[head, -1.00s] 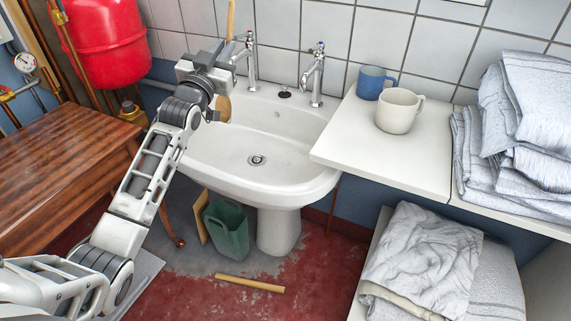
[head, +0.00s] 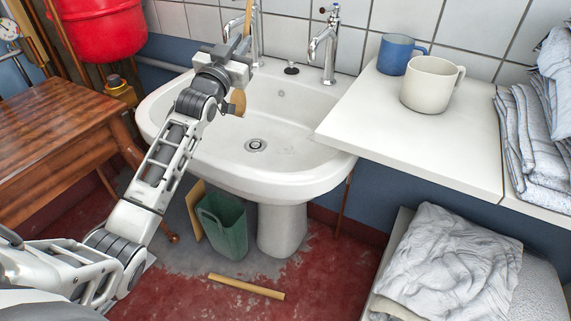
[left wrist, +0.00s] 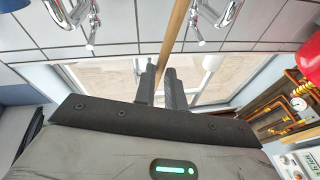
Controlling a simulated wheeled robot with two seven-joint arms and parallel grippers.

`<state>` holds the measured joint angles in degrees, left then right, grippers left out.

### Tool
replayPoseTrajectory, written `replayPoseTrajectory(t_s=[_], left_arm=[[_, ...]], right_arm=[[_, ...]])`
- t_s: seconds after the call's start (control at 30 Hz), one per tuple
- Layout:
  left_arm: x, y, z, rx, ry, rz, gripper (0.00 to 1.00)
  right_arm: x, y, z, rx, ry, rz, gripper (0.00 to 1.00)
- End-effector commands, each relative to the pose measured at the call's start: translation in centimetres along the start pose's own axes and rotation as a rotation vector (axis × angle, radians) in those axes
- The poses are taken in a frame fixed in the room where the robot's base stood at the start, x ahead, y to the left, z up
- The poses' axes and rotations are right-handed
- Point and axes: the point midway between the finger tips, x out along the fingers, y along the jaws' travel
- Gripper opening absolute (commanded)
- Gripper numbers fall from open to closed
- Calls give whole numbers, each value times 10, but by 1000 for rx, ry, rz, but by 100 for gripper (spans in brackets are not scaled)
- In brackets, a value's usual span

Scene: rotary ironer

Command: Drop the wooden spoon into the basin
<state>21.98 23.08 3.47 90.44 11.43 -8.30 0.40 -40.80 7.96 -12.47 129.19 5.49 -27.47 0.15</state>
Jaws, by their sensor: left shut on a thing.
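The wooden spoon's handle (head: 249,18) stands roughly upright in my left gripper (head: 243,50). Its round bowl (head: 238,102) hangs below the gripper, over the left back part of the white basin (head: 300,178); I cannot tell its exact height above the basin. In the left wrist view my left gripper (left wrist: 160,85) is shut on the spoon's handle (left wrist: 176,32), which runs up between the fingers. The basin's bottom around the drain is bare. My right gripper is in neither view.
Two chrome taps stand at the basin's back, the right one (head: 328,45) clear of my arm. A white counter (head: 420,135) with a blue mug (head: 396,54) and a cream mug (head: 430,84) adjoins on the right. A wooden table (head: 55,150) stands left. A green bin (head: 222,228) is below.

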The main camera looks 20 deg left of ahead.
Motion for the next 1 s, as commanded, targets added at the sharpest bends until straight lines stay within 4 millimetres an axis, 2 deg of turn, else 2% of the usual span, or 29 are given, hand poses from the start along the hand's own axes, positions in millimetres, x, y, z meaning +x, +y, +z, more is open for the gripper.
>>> replayPoseTrajectory(t_s=[0.03, 0.2, 0.53, 0.57, 0.63, 1.0], left_arm=[[-4, 2, 13, 0, 0, 0, 0], [-8, 5, 28, 0, 1, 0, 0], [-8, 5, 28, 0, 1, 0, 0], [-8, 5, 28, 0, 1, 0, 17], [-8, 5, 28, 0, 1, 0, 37], [-10, 7, 29, -1, 0, 2, 37]], right_arm=[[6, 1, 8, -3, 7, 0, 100], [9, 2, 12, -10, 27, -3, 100], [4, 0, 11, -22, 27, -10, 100], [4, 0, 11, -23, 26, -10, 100], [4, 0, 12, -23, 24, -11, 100], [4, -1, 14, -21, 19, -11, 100]])
